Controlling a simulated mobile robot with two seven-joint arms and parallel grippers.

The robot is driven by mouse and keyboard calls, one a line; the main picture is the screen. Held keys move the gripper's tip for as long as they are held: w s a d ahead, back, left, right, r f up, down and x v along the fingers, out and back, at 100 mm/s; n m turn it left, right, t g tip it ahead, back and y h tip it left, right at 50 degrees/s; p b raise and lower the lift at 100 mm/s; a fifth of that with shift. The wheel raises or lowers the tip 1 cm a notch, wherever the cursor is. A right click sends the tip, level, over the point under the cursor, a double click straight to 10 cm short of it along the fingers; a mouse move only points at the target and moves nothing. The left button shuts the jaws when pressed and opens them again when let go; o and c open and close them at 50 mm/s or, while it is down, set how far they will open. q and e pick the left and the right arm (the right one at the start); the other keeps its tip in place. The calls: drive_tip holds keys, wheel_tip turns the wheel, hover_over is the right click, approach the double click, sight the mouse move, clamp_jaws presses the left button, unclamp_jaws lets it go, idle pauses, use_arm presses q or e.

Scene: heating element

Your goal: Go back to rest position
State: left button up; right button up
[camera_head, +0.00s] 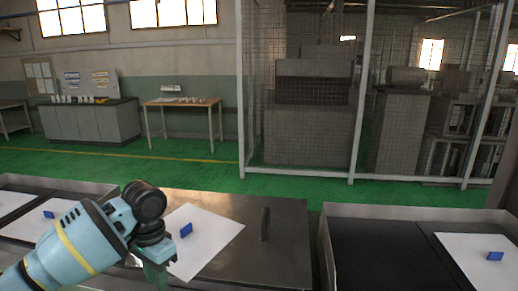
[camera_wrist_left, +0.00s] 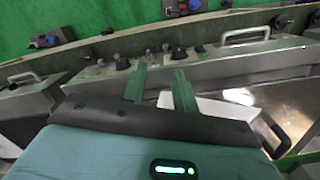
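My left gripper (camera_head: 157,272) hangs at the end of my pale blue arm, low in the head view, just left of a white sheet on the middle metal station. In the left wrist view its two green fingers (camera_wrist_left: 160,88) stand apart with nothing seen between them, in front of a metal panel with black knobs (camera_wrist_left: 122,62). A small blue block (camera_head: 186,230) sits on the white sheet (camera_head: 213,237), apart from the gripper. The fingertips are small and partly cut off in the head view. My right gripper is in neither view.
A dark upright handle (camera_head: 265,224) stands on the middle station's metal top (camera_head: 287,245). The right station holds another blue block (camera_head: 495,256) on a white sheet, and the left one has a similar block (camera_head: 48,214). Green floor and a mesh fence lie beyond.

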use_arm(q)
drive_tip(key=s+d+f+t+h, duration=0.15)
drive_tip(key=s+d+f, duration=0.25)
drive_tip(key=f, duration=0.4)
drive_tip(key=s+d+f+n+t+h, duration=0.1)
drive_tip(key=s+d+f+h, duration=0.15)
drive_tip(key=d+f, duration=0.45)
drive_tip(key=s+d+f+t+h, duration=0.2)
drive_tip(key=s+f, duration=0.3)
drive_tip(key=f, duration=0.5)
drive_tip(key=s+a+f+n+t+y, duration=0.1)
drive_tip(key=s+a, duration=0.2)
drive_tip(key=s, duration=0.4)
drive_tip(key=s+a+f+n+t+y, duration=0.1)
drive_tip(key=s+a+f+t, duration=0.1)
drive_tip(key=s+a, duration=0.2)
drive_tip(key=s+a+f+n+t+y+p, duration=0.1)
drive_tip(key=s+a+f+t, duration=0.1)
drive_tip(key=s, duration=0.9)
drive_tip(key=shift+a+y, duration=0.4)
drive_tip(key=shift+a, duration=0.25)
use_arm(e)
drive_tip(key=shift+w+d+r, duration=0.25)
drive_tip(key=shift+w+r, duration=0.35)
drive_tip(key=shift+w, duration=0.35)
use_arm(q)
drive_tip(key=shift+s, duration=0.1)
